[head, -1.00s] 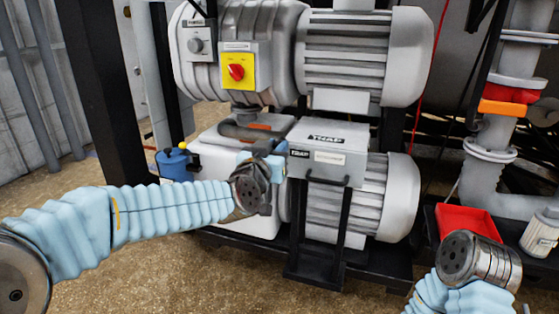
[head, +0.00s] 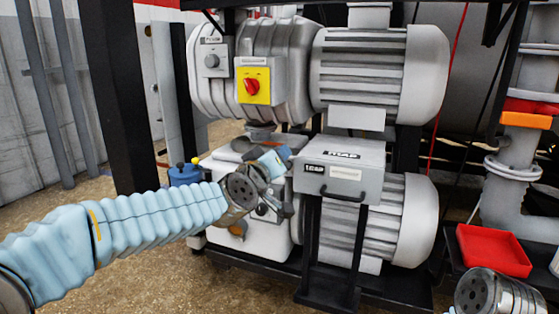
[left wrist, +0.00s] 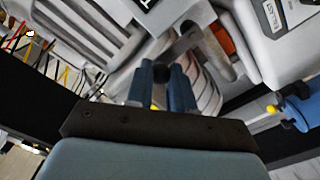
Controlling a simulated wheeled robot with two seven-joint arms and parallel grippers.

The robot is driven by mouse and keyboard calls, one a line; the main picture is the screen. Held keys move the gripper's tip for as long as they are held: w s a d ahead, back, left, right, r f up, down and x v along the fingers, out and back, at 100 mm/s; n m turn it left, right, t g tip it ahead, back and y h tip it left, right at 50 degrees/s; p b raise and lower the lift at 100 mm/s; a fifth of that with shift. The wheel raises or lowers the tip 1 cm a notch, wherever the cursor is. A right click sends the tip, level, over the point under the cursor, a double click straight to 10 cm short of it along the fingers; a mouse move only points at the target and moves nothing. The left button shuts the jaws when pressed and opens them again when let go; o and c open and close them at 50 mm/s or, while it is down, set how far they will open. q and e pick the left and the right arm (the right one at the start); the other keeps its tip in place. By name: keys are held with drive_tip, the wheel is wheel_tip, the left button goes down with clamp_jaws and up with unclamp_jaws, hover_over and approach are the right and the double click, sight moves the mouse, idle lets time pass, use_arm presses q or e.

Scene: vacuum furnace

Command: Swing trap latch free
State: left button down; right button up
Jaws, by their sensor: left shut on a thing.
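The white-grey trap box (head: 335,180), marked TRAP, stands on a dark stand in front of the pump. My left gripper (head: 284,156) is at the box's left side, its blue fingers pointing up and right. In the left wrist view the fingers (left wrist: 163,82) are shut on a dark grey lever (left wrist: 180,45), which looks like the trap latch. Its far end and pivot are hard to make out. In the head view the gripper and wrist hide the latch. Only my right wrist shows, at the lower right corner; its fingers are out of view.
The pump with its ribbed motors (head: 360,70) and red knob on a yellow plate (head: 252,86) stands behind. A blue canister (head: 184,174) is on the left. A red tray (head: 493,250) and grey pipework (head: 508,180) are at the right. Open floor lies in front.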

idle(0.4)
use_arm(q)
drive_tip(key=c, duration=1)
unclamp_jaws()
drive_tip(key=p+v, duration=0.1)
drive_tip(key=v, duration=1.2)
drive_tip(key=shift+s+a, duration=0.15)
drive_tip(key=shift+s, duration=0.2)
